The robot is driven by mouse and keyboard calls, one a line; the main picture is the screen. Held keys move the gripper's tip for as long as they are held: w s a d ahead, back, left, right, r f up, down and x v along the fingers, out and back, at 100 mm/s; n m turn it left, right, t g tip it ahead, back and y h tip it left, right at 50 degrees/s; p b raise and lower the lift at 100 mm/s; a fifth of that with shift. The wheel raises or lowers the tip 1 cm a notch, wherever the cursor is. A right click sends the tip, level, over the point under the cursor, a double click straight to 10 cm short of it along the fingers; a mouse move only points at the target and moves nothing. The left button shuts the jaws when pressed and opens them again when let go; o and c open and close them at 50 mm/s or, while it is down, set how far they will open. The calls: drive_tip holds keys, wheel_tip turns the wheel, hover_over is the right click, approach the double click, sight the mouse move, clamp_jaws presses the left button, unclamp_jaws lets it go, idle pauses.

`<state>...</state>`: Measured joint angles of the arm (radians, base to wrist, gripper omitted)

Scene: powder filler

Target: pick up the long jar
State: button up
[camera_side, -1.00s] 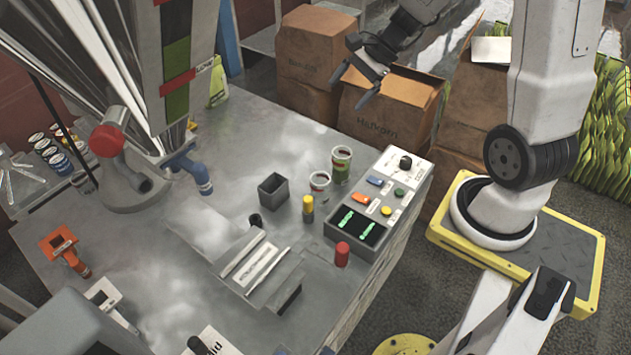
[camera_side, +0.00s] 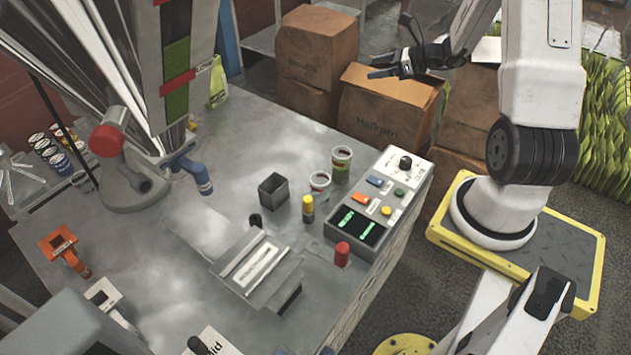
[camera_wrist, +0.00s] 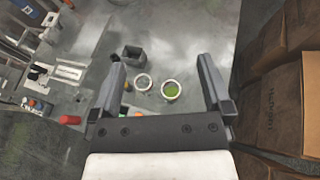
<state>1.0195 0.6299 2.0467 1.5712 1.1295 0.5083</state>
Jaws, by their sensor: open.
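The long jar looks to be the taller open jar with a green and red label (camera_side: 341,165), upright on the metal table beside the control box. In the wrist view it appears as a round rim with green inside (camera_wrist: 171,90). A shorter open jar (camera_side: 319,184) stands just to its left; it also shows in the wrist view (camera_wrist: 142,82). My gripper (camera_side: 385,68) is open and empty, in the air near the cardboard boxes, apart from both jars. In the wrist view both jars appear between my open fingers (camera_wrist: 163,72).
A control box with buttons (camera_side: 388,187) stands right of the jars. A grey square cup (camera_side: 273,190), a yellow bottle (camera_side: 308,208) and a red cylinder (camera_side: 342,254) are nearby. Cardboard boxes (camera_side: 385,115) stand beyond the table. The tabletop behind the jars is clear.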

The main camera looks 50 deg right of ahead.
approach(343, 159)
drive_tip(key=w+d+f, duration=0.2)
drive_tip(key=w+f, duration=0.1)
drive_tip(key=f, duration=0.1)
drive_tip(key=shift+w+a, duration=0.15)
drive_tip(key=shift+w, duration=0.1)
drive_tip(key=shift+x, duration=3.85)
drive_tip(key=shift+c, duration=0.2)
drive_tip(key=c, duration=1)
drive_tip(key=shift+r, duration=0.2)
drive_tip(key=shift+c, duration=0.2)
